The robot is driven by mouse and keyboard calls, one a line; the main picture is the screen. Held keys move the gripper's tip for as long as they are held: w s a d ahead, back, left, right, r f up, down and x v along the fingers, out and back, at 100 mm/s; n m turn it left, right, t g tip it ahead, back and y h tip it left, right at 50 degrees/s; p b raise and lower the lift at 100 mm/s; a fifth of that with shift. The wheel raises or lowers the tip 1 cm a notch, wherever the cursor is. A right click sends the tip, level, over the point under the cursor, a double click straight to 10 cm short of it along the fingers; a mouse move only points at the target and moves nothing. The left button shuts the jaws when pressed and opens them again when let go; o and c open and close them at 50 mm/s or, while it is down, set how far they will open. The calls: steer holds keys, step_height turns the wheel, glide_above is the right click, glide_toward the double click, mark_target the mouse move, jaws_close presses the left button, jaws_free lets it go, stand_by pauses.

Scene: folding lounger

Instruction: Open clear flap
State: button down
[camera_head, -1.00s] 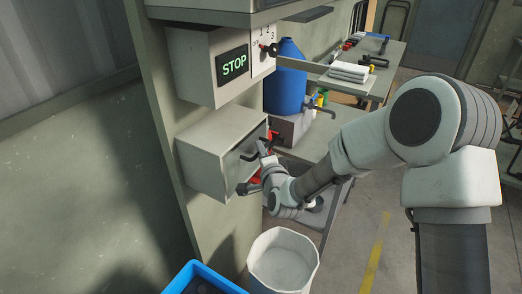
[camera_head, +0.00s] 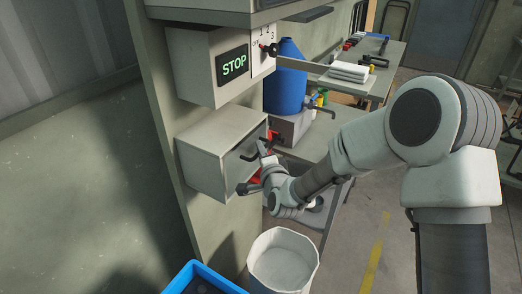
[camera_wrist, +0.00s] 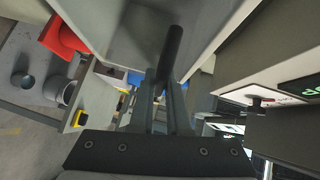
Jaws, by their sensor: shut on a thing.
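A pale grey box (camera_head: 215,150) is fixed to the wall post below the STOP panel. Its front faces right, toward my arm. I cannot clearly make out a clear flap apart from the box front. My gripper (camera_wrist: 165,88) is at that front, shut on a dark round bar (camera_wrist: 172,48), which looks like a handle. The bar stands out before a pale grey surface in the wrist view. In the head view my gripper (camera_head: 254,170) partly hides the box front, and its hold on the bar is too small to tell.
A STOP display (camera_head: 233,64) and a switch panel (camera_head: 264,48) sit above the box. A blue drum (camera_head: 286,78) and a bench stand behind my gripper. A white bin (camera_head: 283,262) and a blue crate (camera_head: 196,272) are below. A red part (camera_wrist: 62,36) shows at left in the wrist view.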

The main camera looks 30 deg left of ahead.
steer(key=shift+d+f+b, duration=0.15)
steer(key=shift+b, duration=0.25)
steer(key=d+f+m+t+y+b, duration=0.1)
steer(key=d+f+m+t+b, duration=0.2)
steer(key=b, duration=1.5)
steer(key=d+f+m+t+y+b, duration=0.1)
steer(key=d+f+m+t+b, duration=0.2)
steer(key=f+b, duration=0.9)
steer(key=shift+s+d+m+b, duration=0.4)
steer(key=shift+d+m+b, duration=0.8)
steer(key=shift+b, duration=1.75)
steer(key=shift+d, duration=0.15)
